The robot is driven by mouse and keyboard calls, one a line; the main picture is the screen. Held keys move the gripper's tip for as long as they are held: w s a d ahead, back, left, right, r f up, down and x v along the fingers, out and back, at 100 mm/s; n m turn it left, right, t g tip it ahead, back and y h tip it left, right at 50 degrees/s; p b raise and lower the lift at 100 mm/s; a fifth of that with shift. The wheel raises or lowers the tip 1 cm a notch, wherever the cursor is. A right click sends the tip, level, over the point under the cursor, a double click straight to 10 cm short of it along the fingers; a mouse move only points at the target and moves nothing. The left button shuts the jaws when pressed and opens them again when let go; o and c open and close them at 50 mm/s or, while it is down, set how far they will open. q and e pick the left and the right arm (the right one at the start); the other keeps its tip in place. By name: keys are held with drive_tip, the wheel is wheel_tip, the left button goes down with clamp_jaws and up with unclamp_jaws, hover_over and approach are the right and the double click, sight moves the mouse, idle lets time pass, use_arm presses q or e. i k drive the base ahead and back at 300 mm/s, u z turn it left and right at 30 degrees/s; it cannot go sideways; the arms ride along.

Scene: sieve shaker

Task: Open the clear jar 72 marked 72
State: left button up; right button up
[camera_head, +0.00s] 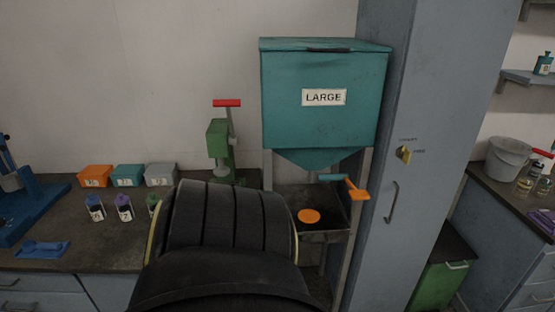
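I cannot make out a jar marked 72. Small clear jars (525,185) stand on the right bench beside a grey bucket, too small for me to read any marking. Three small labelled containers, blue (95,209), purple (124,208) and green (153,204), stand on the left bench; their markings are also too small to read. Neither of my grippers is in view. A large dark ribbed shape fills the lower middle and hides part of the bench.
A teal hopper (285,85) labelled LARGE stands on a frame beside a tall grey cabinet (425,110). Orange (95,183), teal (128,184) and grey (160,181) boxes, a green press (218,140) and a blue device (30,205) are on the left bench. The bucket (509,153) is right.

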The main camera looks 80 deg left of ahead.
sight(126, 213)
drive_tip(key=u, duration=0.4)
drive_tip(key=k, duration=0.95)
drive_tip(key=u, duration=2.85)
